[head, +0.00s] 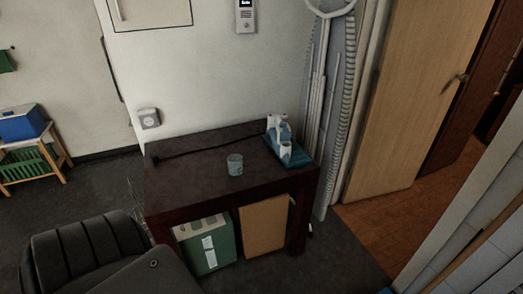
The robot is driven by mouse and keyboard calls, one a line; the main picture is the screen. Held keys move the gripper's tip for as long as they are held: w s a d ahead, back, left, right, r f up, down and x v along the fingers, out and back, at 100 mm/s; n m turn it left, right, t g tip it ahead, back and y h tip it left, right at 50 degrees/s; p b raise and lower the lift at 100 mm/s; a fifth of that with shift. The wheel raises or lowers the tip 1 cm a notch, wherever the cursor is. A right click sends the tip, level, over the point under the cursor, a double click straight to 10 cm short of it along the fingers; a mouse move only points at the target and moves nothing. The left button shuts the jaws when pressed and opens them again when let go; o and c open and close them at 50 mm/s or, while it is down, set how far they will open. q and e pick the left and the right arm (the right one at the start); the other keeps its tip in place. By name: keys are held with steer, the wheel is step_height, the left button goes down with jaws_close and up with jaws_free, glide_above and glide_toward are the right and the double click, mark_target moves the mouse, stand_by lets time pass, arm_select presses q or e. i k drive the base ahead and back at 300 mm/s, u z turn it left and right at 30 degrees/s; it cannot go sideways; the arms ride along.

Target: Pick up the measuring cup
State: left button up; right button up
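A small clear cup with a bluish tint, which looks like the measuring cup (235,165), stands upright on a dark brown table (195,180), near the middle of its top. Nothing touches it. Neither of my grippers shows in the head view, so their state is hidden.
A white and blue appliance (280,138) stands at the table's right end. A dark cord (205,148) lies along the back. A green box (208,243) and a brown board (263,226) stand under the table. A wooden door (415,90) is at the right. Dark floor shows in front.

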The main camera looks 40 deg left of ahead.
mark_target(234, 161)
steer(key=u, duration=0.35)
steer(key=i, duration=1)
steer(key=u, duration=0.65)
